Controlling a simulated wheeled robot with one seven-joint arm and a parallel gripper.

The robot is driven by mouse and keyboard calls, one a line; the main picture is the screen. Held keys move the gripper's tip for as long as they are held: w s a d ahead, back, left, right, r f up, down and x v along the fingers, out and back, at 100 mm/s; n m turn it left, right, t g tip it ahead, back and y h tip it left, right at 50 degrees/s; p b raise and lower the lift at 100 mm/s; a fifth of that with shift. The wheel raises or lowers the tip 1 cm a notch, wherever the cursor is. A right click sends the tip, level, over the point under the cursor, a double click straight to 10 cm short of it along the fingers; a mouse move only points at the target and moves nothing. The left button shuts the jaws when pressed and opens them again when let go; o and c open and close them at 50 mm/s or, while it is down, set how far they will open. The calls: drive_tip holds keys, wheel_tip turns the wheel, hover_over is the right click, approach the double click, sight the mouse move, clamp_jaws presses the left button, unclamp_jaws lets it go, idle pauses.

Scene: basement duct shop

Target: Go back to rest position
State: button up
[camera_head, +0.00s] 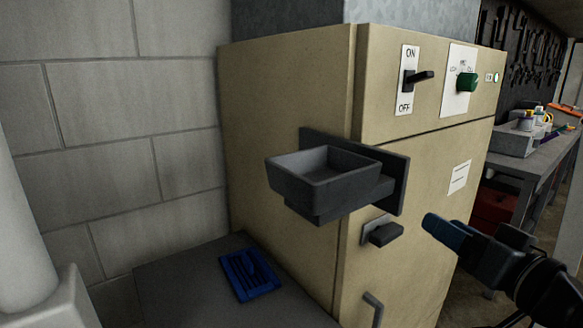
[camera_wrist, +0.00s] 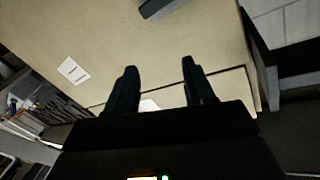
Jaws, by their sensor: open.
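My gripper (camera_head: 432,222) is at the lower right of the head view, in front of the beige cabinet (camera_head: 290,110) and to the right of its dark latch handle (camera_head: 385,234). In the wrist view my gripper (camera_wrist: 158,80) has its two dark fingers apart with nothing between them. The cabinet face (camera_wrist: 150,40) fills much of the wrist view behind the fingers. The fingers appear apart from the latch handle in the head view.
A grey tray (camera_head: 325,178) is mounted on the cabinet. An ON/OFF lever (camera_head: 412,80) and green knob (camera_head: 467,82) sit above. A blue object (camera_head: 249,275) lies on a low dark surface. A cluttered workbench (camera_head: 540,150) stands at right.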

drive_tip(key=s+a+f+m+g+h, duration=0.1)
drive_tip(key=s+f+m+h, duration=0.1)
drive_tip(key=s+f, duration=0.65)
drive_tip(key=s+a+f+m+h, duration=0.1)
drive_tip(key=s+f+h, duration=0.2)
drive_tip(key=s+f, duration=0.55)
drive_tip(key=s+n+g, duration=0.1)
drive_tip(key=s+n, duration=0.2)
drive_tip(key=s, duration=2.1)
drive_tip(key=shift+s+a+r+n, duration=0.25)
drive_tip(key=shift+r+n, duration=0.15)
